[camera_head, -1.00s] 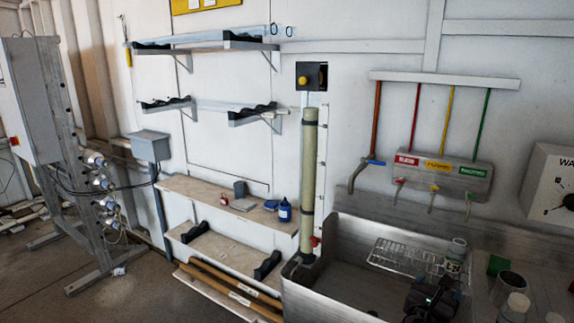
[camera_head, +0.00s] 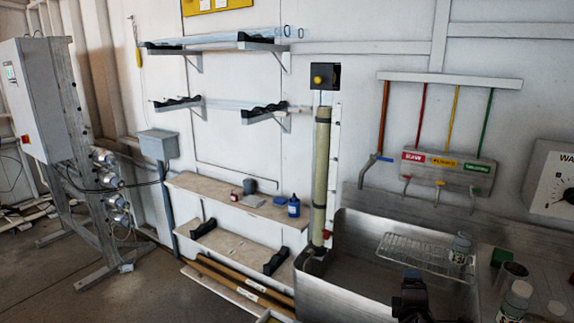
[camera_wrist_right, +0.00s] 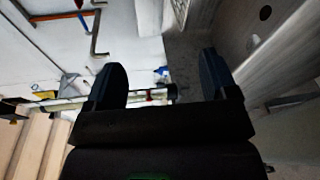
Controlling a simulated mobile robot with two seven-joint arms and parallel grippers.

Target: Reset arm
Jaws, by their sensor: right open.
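My right gripper (camera_head: 410,290) shows at the bottom of the head view, in front of the steel sink (camera_head: 350,245). In the right wrist view its two dark fingers (camera_wrist_right: 165,80) stand wide apart with nothing between them. Only a small part of it shows in the head view. My left gripper is in neither view.
A wire rack (camera_head: 415,255) lies over the sink, with a labelled bottle (camera_head: 461,248) on it. A tall yellowish tube (camera_head: 321,175) stands left of the sink. Shelves (camera_head: 240,205) hold a blue bottle (camera_head: 294,206). Bottles and a beaker (camera_head: 512,275) stand at right. The floor at left is partly clear.

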